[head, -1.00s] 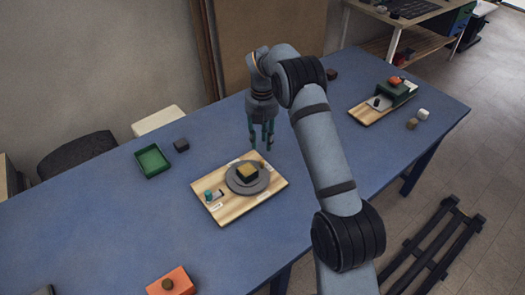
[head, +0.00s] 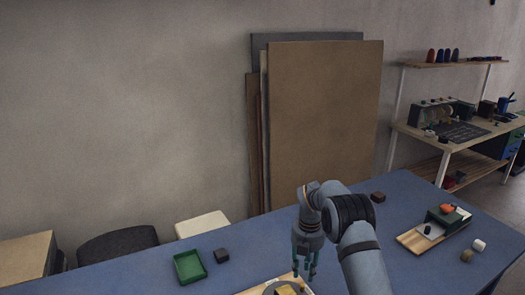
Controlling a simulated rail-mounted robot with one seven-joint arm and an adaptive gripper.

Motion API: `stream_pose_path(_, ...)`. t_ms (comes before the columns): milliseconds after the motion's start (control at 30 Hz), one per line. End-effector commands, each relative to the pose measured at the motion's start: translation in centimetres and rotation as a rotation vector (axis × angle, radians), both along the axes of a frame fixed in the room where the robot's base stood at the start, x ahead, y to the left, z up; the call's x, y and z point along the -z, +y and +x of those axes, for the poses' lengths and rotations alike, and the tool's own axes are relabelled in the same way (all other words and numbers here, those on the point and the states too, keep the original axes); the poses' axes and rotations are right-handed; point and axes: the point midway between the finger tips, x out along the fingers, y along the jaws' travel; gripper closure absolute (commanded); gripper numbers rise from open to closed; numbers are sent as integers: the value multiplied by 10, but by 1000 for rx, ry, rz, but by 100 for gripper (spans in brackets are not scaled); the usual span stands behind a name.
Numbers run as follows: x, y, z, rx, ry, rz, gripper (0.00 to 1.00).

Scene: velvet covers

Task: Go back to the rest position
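My gripper (head: 304,270) hangs fingers down over the blue table, near the bottom of the head view. Its teal fingers stand apart and nothing shows between them. Below it, a wooden board (head: 257,290) holds a grey round plate and a block with a yellow top (head: 286,289). The bottom edge of the picture cuts these off. My arm reaches in from the bottom right.
On the blue table (head: 150,281) are a green tray (head: 188,266), a dark block (head: 221,256), a brown block (head: 378,197) and, at right, a second wooden board (head: 413,241) with items. Tall panels (head: 325,120) lean on the wall behind. A shelf bench (head: 440,140) stands at the back right.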

Motion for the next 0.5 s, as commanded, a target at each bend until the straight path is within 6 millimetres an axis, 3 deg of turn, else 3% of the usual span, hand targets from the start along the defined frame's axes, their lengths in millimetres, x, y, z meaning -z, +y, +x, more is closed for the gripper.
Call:
stream_pose_path(233,47,0,-1,-1,4,0,69)
stream_pose_path(500,67,-5,0,16,-1,1,69)
